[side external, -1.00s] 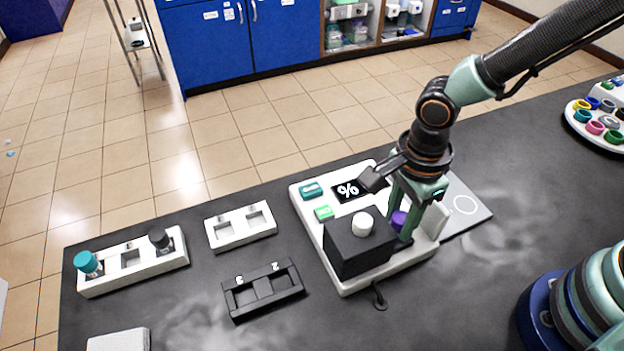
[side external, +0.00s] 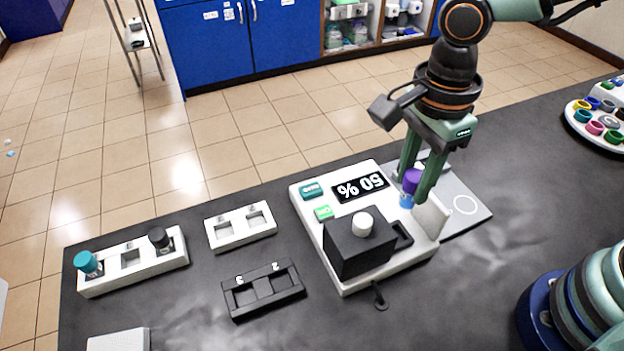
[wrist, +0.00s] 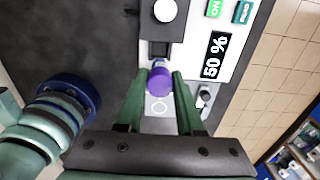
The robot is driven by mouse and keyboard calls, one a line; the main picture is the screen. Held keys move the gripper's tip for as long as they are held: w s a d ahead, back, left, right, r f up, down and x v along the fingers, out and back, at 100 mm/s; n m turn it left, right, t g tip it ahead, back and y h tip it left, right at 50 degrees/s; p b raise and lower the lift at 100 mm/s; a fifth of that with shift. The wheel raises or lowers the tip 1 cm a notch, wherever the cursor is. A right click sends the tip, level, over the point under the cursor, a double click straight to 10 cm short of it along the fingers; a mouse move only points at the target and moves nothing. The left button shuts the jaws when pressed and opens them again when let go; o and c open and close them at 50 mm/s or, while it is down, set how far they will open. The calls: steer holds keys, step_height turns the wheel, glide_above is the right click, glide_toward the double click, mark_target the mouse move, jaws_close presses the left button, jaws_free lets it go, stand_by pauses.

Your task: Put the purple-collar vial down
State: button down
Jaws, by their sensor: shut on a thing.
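The purple-collar vial (side external: 411,182) has a purple top and a blue lower part. My gripper (side external: 418,190) is shut on it and holds it upright in the air above the right end of the white device. In the wrist view the vial's purple cap (wrist: 161,79) is between the fingertips of my gripper (wrist: 160,82). The white device (side external: 325,268) carries a black block (side external: 352,250) with a white knob and a small dark slot (side external: 402,236) beside it, which looks empty. Its screen (side external: 360,187) reads 50 %.
A white two-well rack (side external: 240,228) and a black two-well rack (side external: 262,290) look empty. A longer white rack (side external: 132,273) holds a teal-capped vial and a black-capped vial. A grey plate (side external: 478,208) with a circle lies right of the device. Coloured rings (side external: 594,126) sit far right.

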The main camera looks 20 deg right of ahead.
step_height(320, 180, up, 9)
steer(key=shift+r, duration=0.45)
steer(key=shift+w+a+r, duration=0.1)
steer(key=shift+a+r, duration=0.15)
steer(key=w+a+n, duration=0.3)
steer(key=a+n, duration=0.2)
steer(key=a, duration=0.8)
steer(key=n, duration=0.4)
glide_above(246, 298)
step_height(246, 298, down, 23)
steer(key=shift+r, duration=0.2)
steer(key=shift+f, duration=0.1)
steer(key=c, duration=0.5)
jaws_free()
steer(key=shift+c, duration=0.2)
